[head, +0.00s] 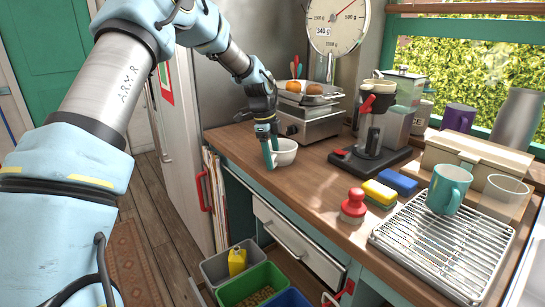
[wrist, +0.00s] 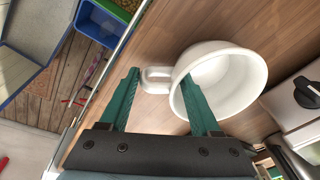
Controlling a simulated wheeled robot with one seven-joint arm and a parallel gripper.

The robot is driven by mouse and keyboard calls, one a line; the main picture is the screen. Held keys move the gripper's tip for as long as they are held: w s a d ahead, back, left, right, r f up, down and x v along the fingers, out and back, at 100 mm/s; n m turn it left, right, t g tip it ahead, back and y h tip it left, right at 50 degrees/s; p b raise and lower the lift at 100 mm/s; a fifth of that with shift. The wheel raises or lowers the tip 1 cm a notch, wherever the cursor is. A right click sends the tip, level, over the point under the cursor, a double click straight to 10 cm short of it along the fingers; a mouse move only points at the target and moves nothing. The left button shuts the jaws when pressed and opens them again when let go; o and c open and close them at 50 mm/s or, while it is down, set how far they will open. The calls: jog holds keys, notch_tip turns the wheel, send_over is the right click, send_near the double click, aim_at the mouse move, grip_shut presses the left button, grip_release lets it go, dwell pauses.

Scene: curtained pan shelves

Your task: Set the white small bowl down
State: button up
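The white small bowl (head: 287,154) is cup-like and has a side handle. It appears to sit upright on the wooden counter, near its front left edge. In the wrist view the bowl (wrist: 235,82) opens toward the camera, with its handle (wrist: 157,79) pointing left. My gripper (head: 270,158) is at the bowl's left side, pointing down. In the wrist view my gripper (wrist: 160,76) has its green fingers spread, with the handle between them. The left finger looks apart from the handle. The right finger overlaps the bowl's near rim; contact there is unclear.
A kitchen scale (head: 306,120) with food on its pan stands behind the bowl. A coffee maker (head: 376,140) stands to the right. A red-knobbed object (head: 353,207), a sponge (head: 379,192) and a wire rack (head: 445,250) are nearer. Bare counter (head: 315,185) lies in front of the bowl.

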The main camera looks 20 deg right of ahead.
jog(key=o, duration=0.5)
jog(key=shift+r, duration=0.1)
jog(key=r+b, duration=0.1)
jog(key=r, duration=0.2)
jog(key=a+r+b, duration=0.1)
jog(key=r, duration=0.3)
jog(key=r+b, duration=0.1)
jog(key=r, duration=0.2)
jog(key=shift+w+a+r, duration=0.25)
jog(key=shift+w+a, duration=0.05)
jog(key=shift+a, duration=0.1)
jog(key=shift+c, duration=0.3)
grip_shut()
dwell(0.8)
